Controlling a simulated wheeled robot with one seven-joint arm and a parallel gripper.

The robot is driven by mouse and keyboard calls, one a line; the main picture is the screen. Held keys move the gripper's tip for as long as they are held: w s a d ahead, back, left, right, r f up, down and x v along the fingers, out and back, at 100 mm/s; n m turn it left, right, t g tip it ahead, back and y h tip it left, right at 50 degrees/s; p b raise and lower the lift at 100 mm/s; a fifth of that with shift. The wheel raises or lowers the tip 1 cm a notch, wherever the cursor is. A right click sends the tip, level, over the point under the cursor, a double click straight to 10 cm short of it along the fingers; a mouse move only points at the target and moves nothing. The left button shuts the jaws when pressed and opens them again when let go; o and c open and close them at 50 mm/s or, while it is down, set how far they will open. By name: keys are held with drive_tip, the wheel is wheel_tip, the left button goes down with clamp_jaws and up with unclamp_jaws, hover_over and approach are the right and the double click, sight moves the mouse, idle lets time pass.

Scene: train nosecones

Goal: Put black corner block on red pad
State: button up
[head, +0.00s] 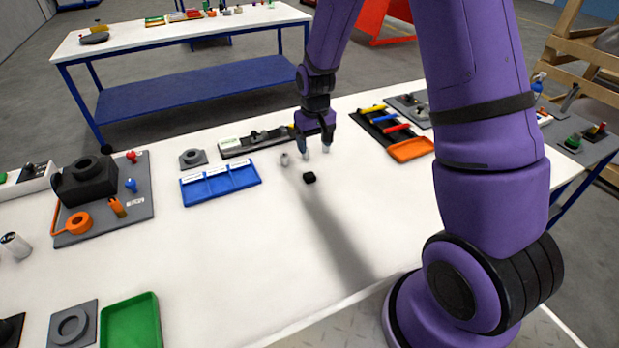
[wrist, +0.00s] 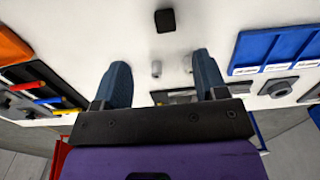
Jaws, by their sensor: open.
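A small black block (head: 309,177) lies on the white table, and it also shows at the top of the wrist view (wrist: 165,20). I take it for the black corner block; its exact shape is too small to tell. My gripper (head: 316,152) is open and empty above the table, a little behind the block in the head view. In the wrist view its two dark blue fingers (wrist: 161,68) are spread apart, and the block lies beyond their tips. I cannot make out a red pad in either view.
A small grey cylinder (head: 284,159) stands near the block. A blue tray (head: 222,183) lies left, an orange tray (head: 410,150) right, and a green tray (head: 131,322) at front left. A grey board (head: 135,200) holds a large black part. The table's front middle is clear.

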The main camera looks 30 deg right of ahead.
hover_over(312, 178)
drive_tip(key=f, duration=0.7)
drive_tip(key=shift+d, duration=0.25)
drive_tip(key=shift+a+f, duration=0.15)
drive_tip(key=shift+f, duration=1.2)
drive_tip(key=shift+a+f, duration=0.15)
drive_tip(key=shift+f, duration=1.2)
drive_tip(key=shift+c, duration=0.2)
drive_tip(key=c, duration=1)
drive_tip(key=shift+c, duration=0.2)
drive_tip(key=shift+r, duration=0.1)
